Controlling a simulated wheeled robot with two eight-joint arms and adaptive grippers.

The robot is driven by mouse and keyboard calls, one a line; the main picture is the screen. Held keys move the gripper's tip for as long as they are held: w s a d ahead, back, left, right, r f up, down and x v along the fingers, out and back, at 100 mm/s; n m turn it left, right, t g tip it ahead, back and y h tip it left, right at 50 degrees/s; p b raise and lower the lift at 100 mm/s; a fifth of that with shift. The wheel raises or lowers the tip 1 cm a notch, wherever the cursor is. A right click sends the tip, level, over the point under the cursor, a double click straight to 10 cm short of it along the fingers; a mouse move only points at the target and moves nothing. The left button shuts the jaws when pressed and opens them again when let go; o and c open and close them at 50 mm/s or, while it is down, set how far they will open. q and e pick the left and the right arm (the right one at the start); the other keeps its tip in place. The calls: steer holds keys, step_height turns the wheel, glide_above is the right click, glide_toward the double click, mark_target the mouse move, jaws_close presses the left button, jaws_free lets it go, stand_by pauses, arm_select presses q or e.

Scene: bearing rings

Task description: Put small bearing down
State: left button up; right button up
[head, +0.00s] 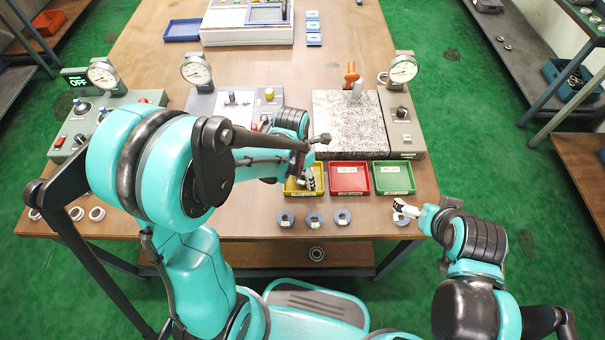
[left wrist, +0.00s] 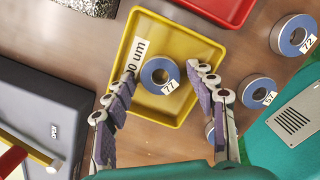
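A small blue-grey bearing ring labelled 77 (left wrist: 160,76) lies in the yellow tray (left wrist: 186,24), apart from both fingers as far as the left wrist view shows. The tray has a label, partly hidden, ending in "0 um". My left gripper (left wrist: 165,95) is open above the tray, its fingers spread on either side of the bearing. In the head view my left gripper (head: 308,180) covers much of the yellow tray (head: 290,191). My right gripper (head: 402,208) is low at the table's front right; its fingers are too small to read. A bearing (head: 401,219) is beside it.
A red tray (head: 349,178) and a green tray (head: 393,178) stand right of the yellow one. Bearings (head: 286,218) (head: 314,217) (head: 342,216) lie along the front edge. A speckled block (head: 345,125) and gauge stands are behind. White rings (head: 97,213) lie front left.

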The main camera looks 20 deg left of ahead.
mark_target(299, 180)
arm_select(q)
step_height(299, 180, up, 11)
steer(key=s+p, duration=0.1)
steer(key=p, duration=0.4)
steer(key=s+a+r+m+t, duration=0.2)
steer(key=s+r+m+t, duration=0.1)
steer(key=m, duration=1.1)
steer(key=s+a+r+m+t, duration=0.2)
steer(key=s+r+m, duration=0.3)
steer(key=m, duration=0.9)
steer(key=shift+s+a+r+t+y, duration=0.25)
steer(key=shift+s+r+t+y, duration=0.15)
steer(key=shift+s+t, duration=0.2)
